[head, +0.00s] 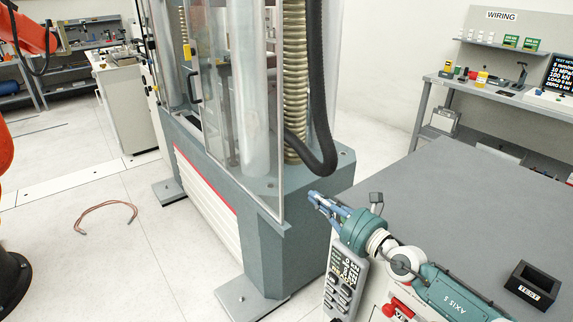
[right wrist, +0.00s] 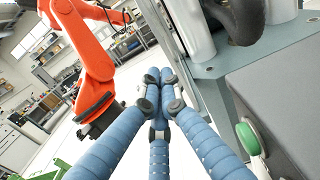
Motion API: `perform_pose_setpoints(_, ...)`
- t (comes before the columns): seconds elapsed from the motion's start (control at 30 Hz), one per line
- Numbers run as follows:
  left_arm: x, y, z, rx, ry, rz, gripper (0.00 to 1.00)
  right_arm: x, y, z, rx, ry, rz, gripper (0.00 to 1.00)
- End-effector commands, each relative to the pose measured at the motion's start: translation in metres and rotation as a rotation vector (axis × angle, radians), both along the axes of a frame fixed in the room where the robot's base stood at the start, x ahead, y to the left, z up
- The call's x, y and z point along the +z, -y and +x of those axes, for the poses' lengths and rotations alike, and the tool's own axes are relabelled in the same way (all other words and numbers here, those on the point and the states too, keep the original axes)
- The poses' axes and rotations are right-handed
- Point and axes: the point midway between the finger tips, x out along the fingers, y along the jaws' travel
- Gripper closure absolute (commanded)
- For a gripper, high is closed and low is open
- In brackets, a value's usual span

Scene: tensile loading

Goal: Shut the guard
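The guard (head: 222,115) is a clear framed panel on the front of the grey testing machine in the head view. A black upright handle (head: 194,87) shows near its far edge. A dark gap shows in the machine beside the handle; I cannot tell exactly how far the guard stands open. My right gripper (head: 316,198) is near the machine's near corner, to the right of the guard and apart from the handle. Its blue fingers meet at the tips in the right wrist view (right wrist: 160,75), with nothing between them. My left gripper is out of view.
A button pendant (head: 345,280) is below my right gripper. A grey table (head: 460,205) lies to the right. An orange arm (right wrist: 85,45) stands left. A cable loop (head: 105,207) lies on open floor.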

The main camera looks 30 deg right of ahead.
Motion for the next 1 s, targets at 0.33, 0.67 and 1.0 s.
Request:
perform_pose_setpoints(0.33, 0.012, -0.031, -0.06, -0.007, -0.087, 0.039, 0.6, 0.007, -0.004, 0.043, 0.002, 0.007, -0.009, 1.0)
perform_pose_setpoints(0.67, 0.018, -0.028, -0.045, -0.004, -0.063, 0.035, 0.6, 0.005, -0.009, 0.103, 0.002, 0.007, -0.008, 1.0)
perform_pose_setpoints(1.0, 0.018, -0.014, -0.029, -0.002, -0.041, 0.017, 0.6, 0.002, -0.012, 0.137, 0.002, 0.004, -0.007, 1.0)
